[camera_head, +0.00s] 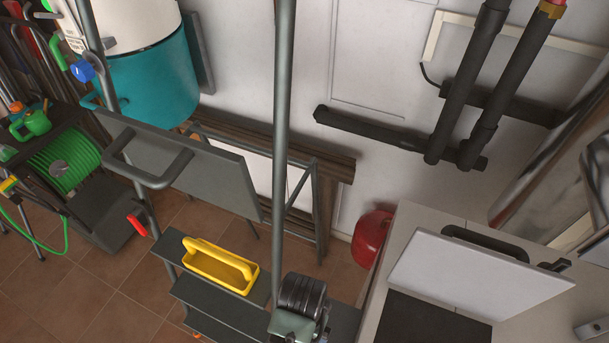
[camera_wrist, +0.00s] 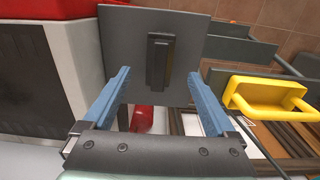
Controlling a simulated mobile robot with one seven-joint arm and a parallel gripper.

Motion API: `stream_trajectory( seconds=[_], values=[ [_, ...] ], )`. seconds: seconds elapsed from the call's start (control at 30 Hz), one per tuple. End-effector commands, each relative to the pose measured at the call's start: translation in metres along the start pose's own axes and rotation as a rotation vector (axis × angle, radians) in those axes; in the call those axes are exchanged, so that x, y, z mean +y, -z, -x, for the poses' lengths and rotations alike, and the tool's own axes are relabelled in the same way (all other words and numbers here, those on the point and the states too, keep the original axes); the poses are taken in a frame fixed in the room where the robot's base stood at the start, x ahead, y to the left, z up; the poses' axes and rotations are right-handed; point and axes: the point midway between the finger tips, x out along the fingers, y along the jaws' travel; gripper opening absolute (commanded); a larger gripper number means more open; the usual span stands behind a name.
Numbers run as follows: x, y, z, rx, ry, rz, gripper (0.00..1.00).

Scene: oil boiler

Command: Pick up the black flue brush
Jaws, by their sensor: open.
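In the wrist view a dark, narrow, blocky object (camera_wrist: 159,62), which appears to be the black flue brush, lies on a flat grey step (camera_wrist: 190,28). Its bristles cannot be made out. My gripper (camera_wrist: 158,78) is open, with its two blue-grey fingers apart on either side of the dark object in the picture. Nothing is held between them. The gap in depth between fingertips and brush cannot be judged. In the head view my gripper's fingers are out of sight, and the brush cannot be made out there.
A yellow tray with a handle (camera_head: 220,266) sits on a ladder step left of my arm; it also shows in the wrist view (camera_wrist: 265,92). A red round tank (camera_head: 371,239) and a light boiler casing (camera_head: 420,220) stand to the right. Brown tiled floor lies left.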

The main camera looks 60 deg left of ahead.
Motion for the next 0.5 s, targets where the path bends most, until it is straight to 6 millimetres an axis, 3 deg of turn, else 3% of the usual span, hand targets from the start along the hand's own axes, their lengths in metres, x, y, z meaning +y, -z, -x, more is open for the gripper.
stream_trajectory(
  seconds=[0.17, 0.5],
  values=[
    [0.000, 0.001, -0.009, -0.001, 0.000, 0.000, 0.91],
    [0.000, 0.004, -0.050, -0.001, 0.000, 0.000, 0.91]
  ],
)
